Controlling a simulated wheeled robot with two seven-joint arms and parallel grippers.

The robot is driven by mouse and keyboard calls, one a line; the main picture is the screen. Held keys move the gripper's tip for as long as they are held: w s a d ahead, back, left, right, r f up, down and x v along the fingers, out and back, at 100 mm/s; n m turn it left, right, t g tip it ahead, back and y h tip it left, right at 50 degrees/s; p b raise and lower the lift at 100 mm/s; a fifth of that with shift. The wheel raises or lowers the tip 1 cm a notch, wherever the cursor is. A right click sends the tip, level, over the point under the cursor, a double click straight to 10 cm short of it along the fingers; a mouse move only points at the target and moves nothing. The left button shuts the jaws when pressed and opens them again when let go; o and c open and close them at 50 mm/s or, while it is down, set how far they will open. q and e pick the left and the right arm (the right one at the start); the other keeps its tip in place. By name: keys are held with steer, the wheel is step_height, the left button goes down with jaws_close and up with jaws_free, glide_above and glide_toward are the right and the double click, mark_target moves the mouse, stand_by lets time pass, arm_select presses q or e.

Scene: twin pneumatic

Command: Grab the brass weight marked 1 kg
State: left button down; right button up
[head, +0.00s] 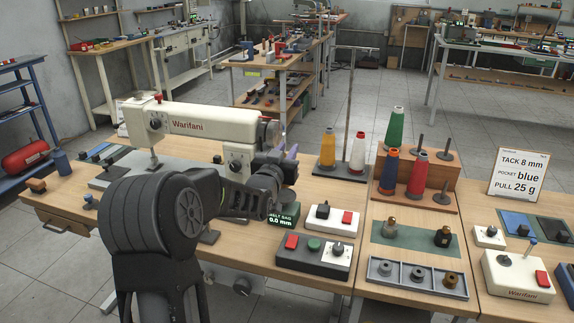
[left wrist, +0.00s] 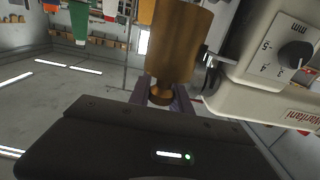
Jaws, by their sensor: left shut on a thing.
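A brass cylinder (left wrist: 178,40) with a small knob fills the upper middle of the left wrist view. My left gripper (left wrist: 163,95) is shut on its knob, between purple fingers; no mark can be read on the brass. In the head view my left gripper (head: 288,153) is beside the right end of the sewing machine (head: 205,127), above the table. My arm and wrist hide the weight there. My right gripper is in neither view.
The sewing machine body (left wrist: 265,70) is close beside the held cylinder. A button box (head: 313,256), thread spools (head: 327,150), a grey tray (head: 417,275), a green mat (head: 418,236) and a sign (head: 519,173) stand to the right. A metal rod (head: 351,95) rises behind.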

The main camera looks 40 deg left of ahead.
arm_select(q)
step_height(320, 180, up, 5)
steer(key=shift+f, duration=0.1)
steer(key=shift+f, duration=0.15)
stand_by(0.6)
